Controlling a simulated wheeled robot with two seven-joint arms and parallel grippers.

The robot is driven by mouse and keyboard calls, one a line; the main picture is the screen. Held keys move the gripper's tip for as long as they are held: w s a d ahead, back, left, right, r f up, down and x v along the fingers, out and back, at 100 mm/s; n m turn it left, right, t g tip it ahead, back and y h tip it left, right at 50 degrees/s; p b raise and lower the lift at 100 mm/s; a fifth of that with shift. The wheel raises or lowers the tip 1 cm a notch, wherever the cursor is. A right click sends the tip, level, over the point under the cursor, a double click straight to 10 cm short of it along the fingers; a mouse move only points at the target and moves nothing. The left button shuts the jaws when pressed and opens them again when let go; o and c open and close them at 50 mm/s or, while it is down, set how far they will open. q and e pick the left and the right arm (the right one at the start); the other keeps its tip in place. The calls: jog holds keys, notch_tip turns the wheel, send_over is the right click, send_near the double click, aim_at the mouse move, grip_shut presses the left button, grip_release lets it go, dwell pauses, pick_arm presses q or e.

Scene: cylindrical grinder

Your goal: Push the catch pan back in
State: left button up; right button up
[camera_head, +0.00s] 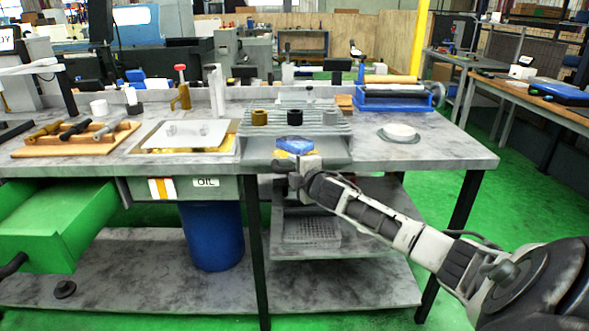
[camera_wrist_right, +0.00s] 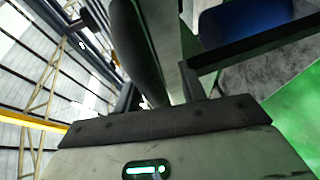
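The catch pan (camera_head: 352,152) looks to be the wide grey tray at the front of the bench, below the ribbed grey block. It sticks out past the bench's front edge. A blue item (camera_head: 296,145) lies in it. My right gripper (camera_head: 291,172) is at the pan's front, left of its middle; I cannot tell whether it touches. In the right wrist view my gripper's two dark fingers (camera_wrist_right: 160,92) stand apart. A dark rounded bar (camera_wrist_right: 138,50) shows between and beyond them; I cannot tell what it is. My left gripper is not in view.
A green drawer (camera_head: 60,222) stands open at the left. A blue barrel (camera_head: 212,236) stands under the bench. A bench leg (camera_head: 257,260) is just left of my right gripper. A grey crate (camera_head: 310,232) sits on a shelf below. A white round item (camera_head: 399,130) lies on the bench at right.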

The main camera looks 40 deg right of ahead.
jog(key=v, duration=1.6)
jog(key=shift+p, duration=0.4)
